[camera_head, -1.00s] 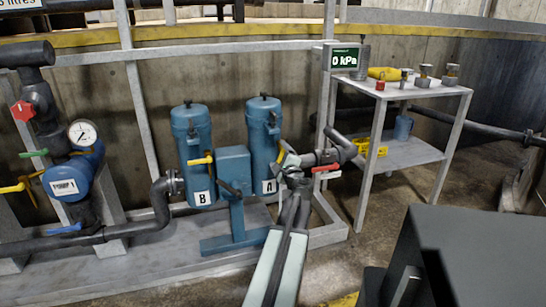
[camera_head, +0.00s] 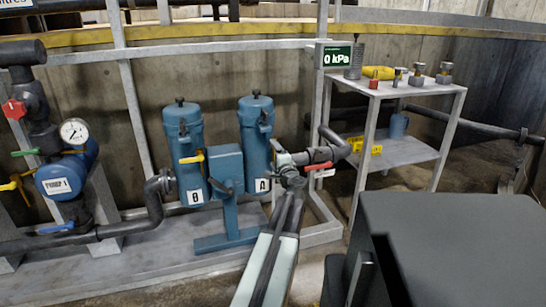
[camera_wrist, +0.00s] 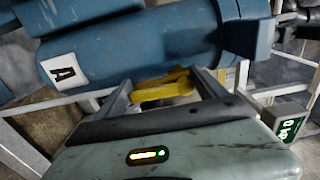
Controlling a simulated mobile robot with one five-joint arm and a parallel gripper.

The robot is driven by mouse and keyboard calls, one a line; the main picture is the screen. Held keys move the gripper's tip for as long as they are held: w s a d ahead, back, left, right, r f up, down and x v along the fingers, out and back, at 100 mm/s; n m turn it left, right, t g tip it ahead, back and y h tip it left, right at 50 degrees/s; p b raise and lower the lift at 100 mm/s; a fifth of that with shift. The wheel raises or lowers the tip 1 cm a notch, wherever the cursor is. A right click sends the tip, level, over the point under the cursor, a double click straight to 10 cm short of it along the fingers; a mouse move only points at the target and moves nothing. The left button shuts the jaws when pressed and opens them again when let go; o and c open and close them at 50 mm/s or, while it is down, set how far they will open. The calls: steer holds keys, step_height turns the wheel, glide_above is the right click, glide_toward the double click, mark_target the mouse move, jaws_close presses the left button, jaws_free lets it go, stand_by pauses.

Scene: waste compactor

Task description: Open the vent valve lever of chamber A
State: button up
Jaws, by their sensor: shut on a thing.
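Chamber A (camera_head: 257,135) is the right-hand blue upright cylinder, marked with a white A label; it also fills the top of the wrist view (camera_wrist: 150,45). Its yellow vent valve lever (camera_wrist: 163,88) shows between my fingers in the wrist view, close under the cylinder. My gripper (camera_head: 286,163) is at the right side of chamber A in the head view and hides the lever there. It is shut on the lever. The lever's pivot and exact angle are hard to make out.
Chamber B (camera_head: 183,130), with its own yellow lever (camera_head: 192,159), stands to the left. A red lever (camera_head: 318,166) sits on the pipe just right of my gripper. A metal shelf (camera_head: 415,92) and a 0 kPa display (camera_head: 338,55) are at right.

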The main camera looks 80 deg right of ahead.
steer(key=shift+w+a, duration=0.1)
steer(key=shift+w, duration=0.1)
steer(key=o, duration=2)
steer(key=shift+s, duration=0.15)
steer(key=v, duration=0.7)
steer(key=shift+s+a, duration=0.15)
steer(key=shift+a, duration=0.15)
